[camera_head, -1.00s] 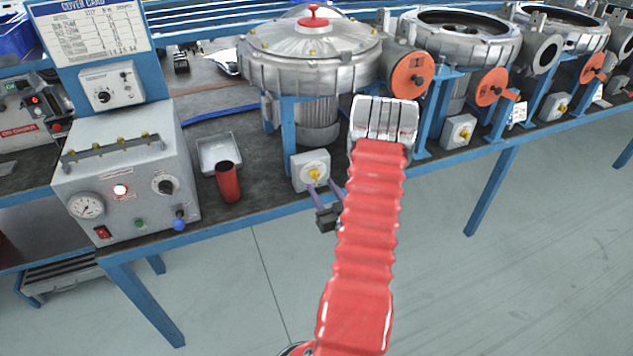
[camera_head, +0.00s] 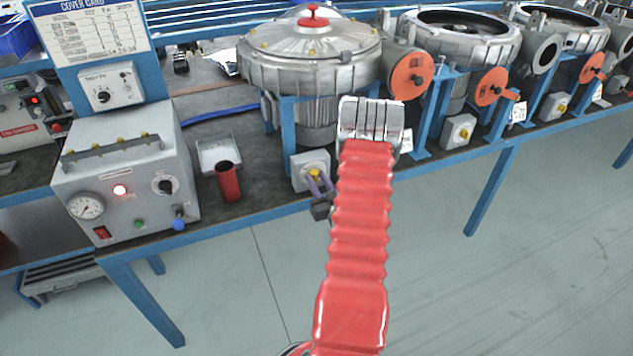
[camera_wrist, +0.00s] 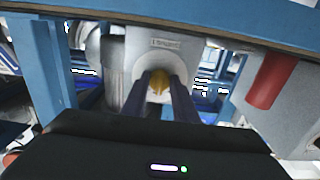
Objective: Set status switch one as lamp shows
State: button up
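A grey switch box (camera_head: 311,168) with a yellow knob (camera_head: 315,174) stands at the bench's front edge, below the first blower. The knob also shows in the wrist view (camera_wrist: 158,83). My gripper (camera_wrist: 159,84) is open, with its two dark fingers on either side of the knob. I cannot tell whether they touch it. In the head view my gripper (camera_head: 320,184) partly covers the box's lower right. A lamp (camera_head: 120,190) glows red on the grey control unit (camera_head: 140,207) at left. The label above the knob in the wrist view is unreadable.
A red cup (camera_head: 228,182) and a small tray (camera_head: 219,152) stand left of the switch box. The covered blower (camera_head: 312,55) stands just behind it. Similar switch boxes (camera_head: 458,131) line the bench to the right. The floor in front is clear.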

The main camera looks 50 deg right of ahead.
jog(key=c, duration=0.5)
jog(key=shift+a, duration=0.2)
jog(key=shift+n, duration=0.4)
jog(key=n, duration=0.4)
jog(key=shift+w+d, duration=0.1)
jog(key=n, duration=0.4)
jog(key=shift+o, duration=0.2)
jog(key=shift+n, duration=0.3)
